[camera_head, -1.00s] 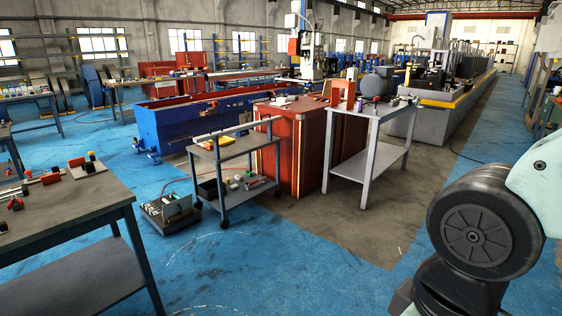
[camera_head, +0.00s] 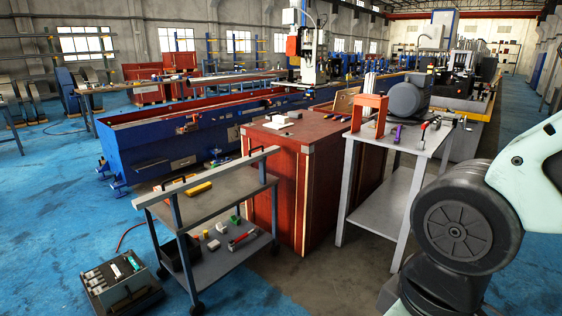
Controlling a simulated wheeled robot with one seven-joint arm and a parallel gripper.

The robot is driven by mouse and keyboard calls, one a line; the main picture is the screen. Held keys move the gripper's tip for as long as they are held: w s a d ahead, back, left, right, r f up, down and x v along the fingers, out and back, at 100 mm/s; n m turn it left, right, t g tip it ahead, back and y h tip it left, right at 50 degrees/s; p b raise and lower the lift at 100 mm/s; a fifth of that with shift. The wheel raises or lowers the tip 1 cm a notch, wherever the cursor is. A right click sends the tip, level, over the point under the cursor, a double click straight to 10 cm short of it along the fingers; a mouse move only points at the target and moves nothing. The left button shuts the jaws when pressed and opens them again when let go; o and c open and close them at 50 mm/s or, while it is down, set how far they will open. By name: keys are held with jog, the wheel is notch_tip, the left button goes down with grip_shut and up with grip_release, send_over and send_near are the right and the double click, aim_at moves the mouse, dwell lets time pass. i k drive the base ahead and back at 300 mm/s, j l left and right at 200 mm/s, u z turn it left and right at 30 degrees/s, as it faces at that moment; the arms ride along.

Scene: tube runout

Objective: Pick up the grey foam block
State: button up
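My gripper is not in view; only part of my arm shows at the right edge. I cannot tell for sure which thing is the grey foam block. A small grey block (camera_head: 214,244) lies on the lower shelf of the trolley (camera_head: 215,262), with a paler block (camera_head: 222,227) close behind it. Pale, whitish blocks (camera_head: 278,121) also lie on top of the red-brown wooden crate (camera_head: 300,140). All are too small to make out their material.
A red tool (camera_head: 242,240) and a green piece (camera_head: 235,218) share the lower shelf. A yellow piece (camera_head: 198,189) lies on the top shelf. An open case (camera_head: 125,285) stands on the floor at left. A grey table (camera_head: 400,138) stands right of the crate. Blue floor is open at left.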

aim_at(297, 115)
jog(key=i+l, duration=0.1)
jog(key=i, duration=2.45)
jog(key=i+l+u, duration=0.2)
jog(key=i, duration=0.2)
jog(key=i+u, duration=0.2)
jog(key=i, duration=0.15)
jog(key=i+l+u, duration=0.2)
jog(key=u, duration=0.15)
jog(key=i+l+u, duration=0.1)
jog(key=l+u, duration=0.6)
jog(key=l, duration=0.15)
jog(key=i, duration=0.05)
